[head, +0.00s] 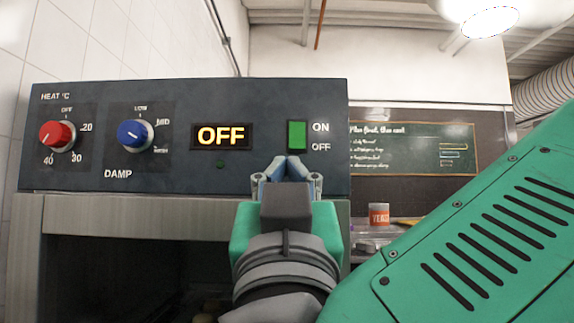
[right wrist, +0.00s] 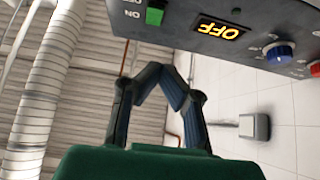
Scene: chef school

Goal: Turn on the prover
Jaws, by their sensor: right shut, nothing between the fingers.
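The prover's dark control panel (head: 255,95) fills the left and middle of the head view. It carries a green rocker switch (head: 297,135) labelled ON above and OFF below, and a display (head: 221,136) lit with OFF. My right gripper (head: 285,165) is shut and empty, its tips just below the switch in the head view. In the right wrist view the green switch (right wrist: 155,12) and display (right wrist: 221,30) appear upside down, beyond the gripper tips (right wrist: 160,72). Contact with the switch cannot be told. My left gripper is out of view.
A red heat knob (head: 57,135) and a blue damp knob (head: 135,134) sit left of the display. The prover's dark opening (head: 140,260) is below the panel. A chalkboard (head: 413,148) and a small labelled tub (head: 379,214) stand behind at right.

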